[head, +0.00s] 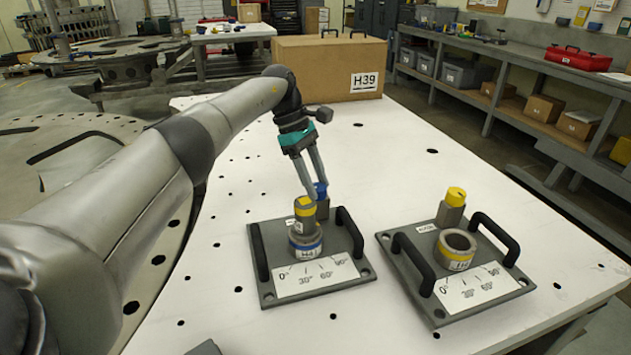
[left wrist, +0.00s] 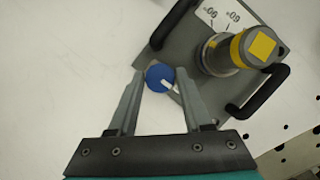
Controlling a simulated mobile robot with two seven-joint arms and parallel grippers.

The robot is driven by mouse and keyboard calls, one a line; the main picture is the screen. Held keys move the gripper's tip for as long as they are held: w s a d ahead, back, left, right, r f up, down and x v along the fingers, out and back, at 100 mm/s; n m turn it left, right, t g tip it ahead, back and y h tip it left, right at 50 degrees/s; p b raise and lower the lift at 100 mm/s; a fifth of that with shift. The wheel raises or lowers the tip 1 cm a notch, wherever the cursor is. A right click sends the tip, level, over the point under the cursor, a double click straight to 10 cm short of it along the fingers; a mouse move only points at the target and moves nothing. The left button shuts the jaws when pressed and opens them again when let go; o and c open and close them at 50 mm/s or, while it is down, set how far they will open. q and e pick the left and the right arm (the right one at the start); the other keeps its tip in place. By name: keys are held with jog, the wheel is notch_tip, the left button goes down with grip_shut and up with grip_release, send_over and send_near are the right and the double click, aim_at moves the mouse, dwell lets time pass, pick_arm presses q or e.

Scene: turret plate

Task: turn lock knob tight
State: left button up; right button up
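The lock knob (head: 321,189) is blue-topped and stands at the back of the left turret plate (head: 352,262). In the left wrist view the knob (left wrist: 160,77) shows a white pointer mark and sits between the fingertips. My left gripper (head: 318,191) reaches down over it with fingers apart; small gaps seem to show beside the knob, and I cannot tell contact for certain. A yellow-banded post (head: 305,213) stands in the blue-ringed socket (head: 305,243) of this plate, in front of the knob. My right gripper is not in view.
A second plate (head: 455,300) on the right has an empty yellow-ringed socket (head: 457,248) and a yellow-topped knob (head: 454,198). Black handles (head: 350,231) flank the left socket. A cardboard box (head: 328,68) marked H39 stands at the back. White tabletop (head: 390,140) is clear between.

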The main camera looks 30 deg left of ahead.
pick_arm(q)
jog(key=o, duration=0.4)
jog(key=shift+r, duration=0.1)
jog(key=v, duration=0.7)
jog(key=shift+r+p, duration=0.15)
jog(key=shift+p, duration=0.25)
jog(key=shift+a, duration=0.1)
